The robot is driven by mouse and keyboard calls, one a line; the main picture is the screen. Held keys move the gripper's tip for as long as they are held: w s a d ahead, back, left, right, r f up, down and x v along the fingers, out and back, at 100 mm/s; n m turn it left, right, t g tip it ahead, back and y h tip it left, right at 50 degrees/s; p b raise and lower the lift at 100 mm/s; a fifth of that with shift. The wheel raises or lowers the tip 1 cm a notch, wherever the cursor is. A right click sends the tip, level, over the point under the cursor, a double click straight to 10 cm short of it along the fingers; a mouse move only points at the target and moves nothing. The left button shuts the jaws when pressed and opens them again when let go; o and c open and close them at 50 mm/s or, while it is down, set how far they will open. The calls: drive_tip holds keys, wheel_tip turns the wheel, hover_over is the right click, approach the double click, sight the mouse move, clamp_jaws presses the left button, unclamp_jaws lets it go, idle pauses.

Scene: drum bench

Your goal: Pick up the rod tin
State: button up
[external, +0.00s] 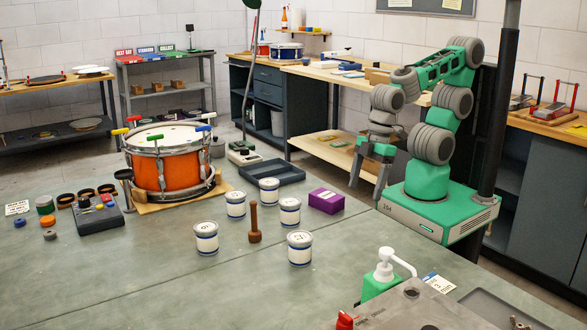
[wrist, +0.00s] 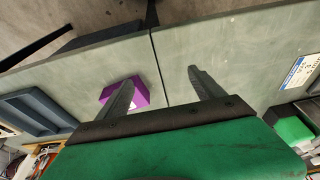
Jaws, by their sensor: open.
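Several white tins with grey lids and blue bands stand upright on the green bench in the external view: a back one (external: 269,191), a left one (external: 235,206), a right one (external: 290,211), a front left one (external: 206,238) and a front right one (external: 300,248). Their labels are too small to tell which is the rod tin. My gripper (external: 366,190) is open and empty, pointing down right of the tins and apart from them. In the wrist view my gripper (wrist: 161,77) shows two spread fingers with nothing between them; no tin shows there.
A purple box (external: 326,201) stands between the tins and my gripper; it also shows in the wrist view (wrist: 141,91), partly behind one finger. A wooden mallet (external: 254,225) stands among the tins. An orange drum (external: 160,172) and a dark tray (external: 272,172) are farther back. A pump bottle (external: 381,280) stands in front.

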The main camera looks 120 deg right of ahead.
sight(290, 207)
drive_tip(key=w+t, duration=0.1)
drive_tip(key=w, duration=0.1)
drive_tip(key=w+m+t, duration=0.1)
drive_tip(key=w, duration=0.2)
drive_tip(key=w+m+t, duration=0.1)
drive_tip(key=w, duration=0.2)
drive_tip(key=shift+w+f+t, duration=0.15)
drive_tip(key=shift+f+t, duration=0.1)
drive_tip(key=shift+t, duration=0.15)
drive_tip(key=w+d+t, duration=0.1)
drive_tip(key=w+d+f+t+h, duration=0.1)
drive_tip(key=w+d+m, duration=0.1)
drive_tip(key=shift+w+d+f+t+h, duration=0.1)
drive_tip(key=shift+w+f+t+h, duration=0.25)
drive_tip(key=shift+f+t+h, duration=0.05)
drive_tip(key=d+t, duration=0.1)
drive_tip(key=w+d+t+h, duration=0.1)
drive_tip(key=t, duration=0.1)
drive_tip(key=shift+w+r, duration=0.15)
drive_tip(key=shift+w, duration=0.1)
drive_tip(key=shift+w+d+r+n+t, duration=0.15)
drive_tip(key=shift+r+n+t, duration=0.25)
drive_tip(key=shift+t, duration=0.4)
drive_tip(key=x, duration=0.7)
drive_tip(key=shift+w+f+p, duration=0.25)
drive_tip(key=shift+w+p, duration=0.05)
drive_tip(key=shift+c, duration=0.4)
drive_tip(key=shift+r, duration=0.1)
drive_tip(key=c, duration=1.5)
